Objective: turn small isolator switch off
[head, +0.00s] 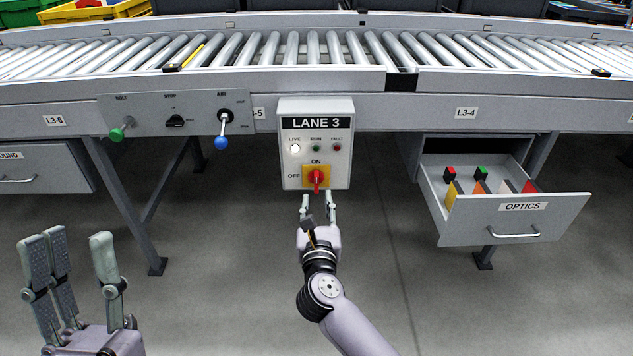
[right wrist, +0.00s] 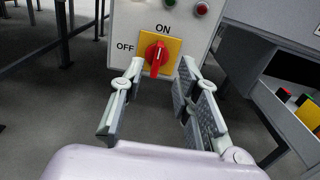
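The small isolator switch is a red rotary knob (head: 316,176) on a yellow plate (head: 308,184), low on the grey LANE 3 box (head: 341,150). ON is printed above the plate and OFF to its left. The knob (right wrist: 156,58) stands upright in the right wrist view, its white mark towards ON. The white LIVE lamp (head: 295,149) is lit. My right gripper (head: 318,203) is open just below and in front of the knob; its fingers (right wrist: 158,88) are spread and empty, apart from the knob. My left gripper (head: 75,255) is open and empty at the lower left.
A roller conveyor (head: 300,50) runs above the box. Left of it is a panel (head: 146,118) with a green knob (head: 117,134), a black STOP handle (head: 175,121) and a blue-tipped lever (head: 221,141). An open OPTICS drawer (head: 470,222) juts out at right. The floor below is clear.

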